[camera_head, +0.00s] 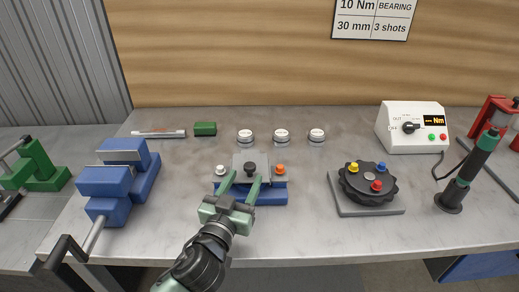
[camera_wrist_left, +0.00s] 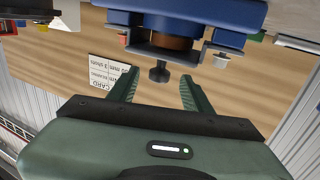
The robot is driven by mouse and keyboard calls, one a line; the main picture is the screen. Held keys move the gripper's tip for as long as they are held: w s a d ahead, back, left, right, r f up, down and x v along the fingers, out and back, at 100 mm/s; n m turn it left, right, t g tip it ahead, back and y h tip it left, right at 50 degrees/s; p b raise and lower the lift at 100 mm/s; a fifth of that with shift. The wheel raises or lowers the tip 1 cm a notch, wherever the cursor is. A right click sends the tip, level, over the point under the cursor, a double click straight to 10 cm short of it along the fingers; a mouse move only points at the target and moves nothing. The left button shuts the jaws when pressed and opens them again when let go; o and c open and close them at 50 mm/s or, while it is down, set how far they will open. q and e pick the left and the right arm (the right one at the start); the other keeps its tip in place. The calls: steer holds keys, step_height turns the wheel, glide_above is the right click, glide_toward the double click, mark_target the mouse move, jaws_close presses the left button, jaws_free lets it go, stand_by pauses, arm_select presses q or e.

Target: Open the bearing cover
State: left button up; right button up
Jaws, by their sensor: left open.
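The bearing cover (camera_head: 240,160) is a grey plate with a black knob (camera_head: 250,168), on a blue block (camera_head: 270,196) at the middle of the bench. A white cap (camera_head: 220,170) and an orange cap (camera_head: 280,169) sit at its sides. My left gripper (camera_head: 246,177) is open at the front of the block, one finger on each side of the knob. In the left wrist view, the picture is inverted; the black knob (camera_wrist_left: 159,73) shows between the open fingers (camera_wrist_left: 159,84), with no visible contact. My right gripper is out of view.
A black dial with coloured knobs (camera_head: 368,182) sits to the right, with a green-and-black driver (camera_head: 468,170) and white controller (camera_head: 412,128) beyond. A blue vise (camera_head: 115,182) stands left.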

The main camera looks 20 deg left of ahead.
mark_target(252, 163)
arm_select(q)
steer(key=shift+w, duration=0.3)
steer(key=w, duration=0.1)
steer(key=w+p, duration=0.1)
steer(key=w, duration=0.2)
steer(key=shift+r, duration=0.3)
steer(key=shift+w+d+f+p, duration=0.15)
steer(key=shift+w+p, duration=0.2)
steer(key=shift+w, duration=1.3)
steer(key=shift+f, duration=0.1)
jaws_close()
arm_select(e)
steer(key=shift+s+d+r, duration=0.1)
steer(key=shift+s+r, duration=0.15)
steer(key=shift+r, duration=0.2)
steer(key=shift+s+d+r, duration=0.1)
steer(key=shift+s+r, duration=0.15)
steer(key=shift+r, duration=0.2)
